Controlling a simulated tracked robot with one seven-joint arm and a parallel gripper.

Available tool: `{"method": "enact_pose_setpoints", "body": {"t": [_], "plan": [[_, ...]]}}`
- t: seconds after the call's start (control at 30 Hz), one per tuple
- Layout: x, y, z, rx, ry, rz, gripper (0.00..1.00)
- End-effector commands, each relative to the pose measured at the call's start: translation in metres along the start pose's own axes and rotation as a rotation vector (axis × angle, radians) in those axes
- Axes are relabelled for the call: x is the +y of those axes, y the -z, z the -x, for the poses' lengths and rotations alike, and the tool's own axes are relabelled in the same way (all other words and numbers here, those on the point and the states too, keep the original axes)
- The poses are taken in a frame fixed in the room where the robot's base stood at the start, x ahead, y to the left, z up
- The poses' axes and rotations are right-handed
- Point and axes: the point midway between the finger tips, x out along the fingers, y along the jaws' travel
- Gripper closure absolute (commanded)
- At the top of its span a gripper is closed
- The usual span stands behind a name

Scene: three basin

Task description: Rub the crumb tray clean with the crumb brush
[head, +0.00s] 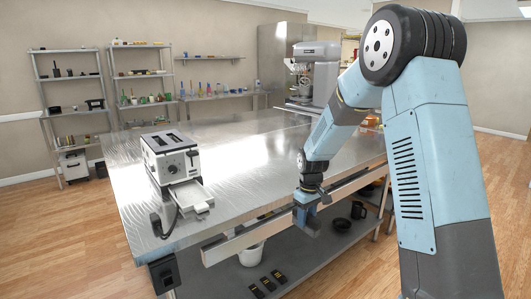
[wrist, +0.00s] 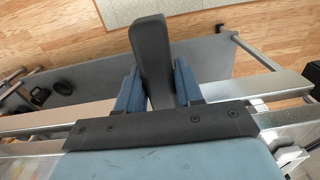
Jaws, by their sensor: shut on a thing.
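The crumb tray (head: 188,197) is a light grey tray sticking out from the front of the white and dark toaster (head: 169,156), on the left part of the steel table. My gripper (head: 308,210) is in front of the table's front edge, well to the right of the tray and apart from it. In the wrist view, my gripper (wrist: 157,88) has its blue fingers shut on a dark grey, rounded bar, seemingly the crumb brush (wrist: 152,50). Its bristles cannot be made out. The tray is not clearly visible in the wrist view.
A metal rail (head: 245,238) runs along the front of the steel table (head: 245,185). A black box (head: 165,273) hangs at the front left corner. A white bucket (head: 251,255) and a black mug (head: 358,210) are below. The tabletop right of the toaster is clear.

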Motion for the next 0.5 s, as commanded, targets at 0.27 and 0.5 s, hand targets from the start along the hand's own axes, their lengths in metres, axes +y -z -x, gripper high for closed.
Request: {"method": "enact_pose_setpoints", "body": {"t": [0.27, 0.5], "plan": [[0.072, -0.024, -0.028, -0.003, -0.014, -0.469, 0.98], [0.095, -0.034, -0.037, -0.001, -0.021, -0.627, 0.98]]}}
